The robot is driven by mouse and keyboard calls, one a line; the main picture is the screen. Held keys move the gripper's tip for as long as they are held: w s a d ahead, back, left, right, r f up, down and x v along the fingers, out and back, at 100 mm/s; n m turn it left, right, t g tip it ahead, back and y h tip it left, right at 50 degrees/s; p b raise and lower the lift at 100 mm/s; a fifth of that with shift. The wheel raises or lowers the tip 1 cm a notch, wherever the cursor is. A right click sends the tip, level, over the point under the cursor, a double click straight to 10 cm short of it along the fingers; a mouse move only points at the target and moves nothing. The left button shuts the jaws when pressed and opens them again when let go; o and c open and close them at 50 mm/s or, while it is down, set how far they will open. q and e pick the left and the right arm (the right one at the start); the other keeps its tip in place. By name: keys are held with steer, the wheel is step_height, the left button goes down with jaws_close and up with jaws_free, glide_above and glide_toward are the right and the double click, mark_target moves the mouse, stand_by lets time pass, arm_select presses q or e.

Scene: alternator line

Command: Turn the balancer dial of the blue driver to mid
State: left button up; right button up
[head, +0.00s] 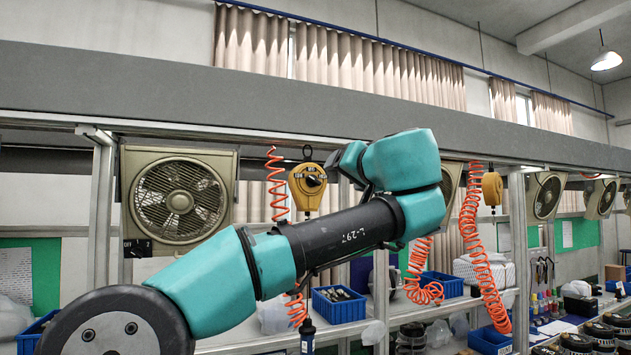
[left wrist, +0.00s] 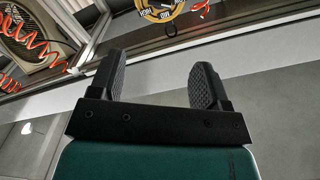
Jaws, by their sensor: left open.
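A yellow balancer (head: 308,199) hangs from the overhead rail in the head view, with a black dial (head: 313,181) on its face. The dial's setting is too small to read. A dark blue driver (head: 307,338) hangs below it, partly cut off by the bottom edge. In the left wrist view the balancer (left wrist: 160,13) shows at the top edge, with HIGH and MID marks, partly cut off. My left gripper (left wrist: 157,82) is open and empty, its two fingers spread below the balancer in that picture and apart from it. My right gripper is not in view.
An orange coiled hose (head: 276,185) hangs just left of the balancer, and a fan (head: 180,197) stands farther left. A second yellow balancer (head: 491,188) hangs to the right beside another orange coil (head: 478,250). Blue bins (head: 339,308) sit on the shelf below. A grey beam (head: 300,102) runs above.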

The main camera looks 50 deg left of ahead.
mark_target(315, 180)
arm_select(q)
steer(key=x, duration=1.7)
steer(key=shift+a, duration=0.1)
steer(key=shift+c, duration=0.5)
steer(key=c, duration=0.8)
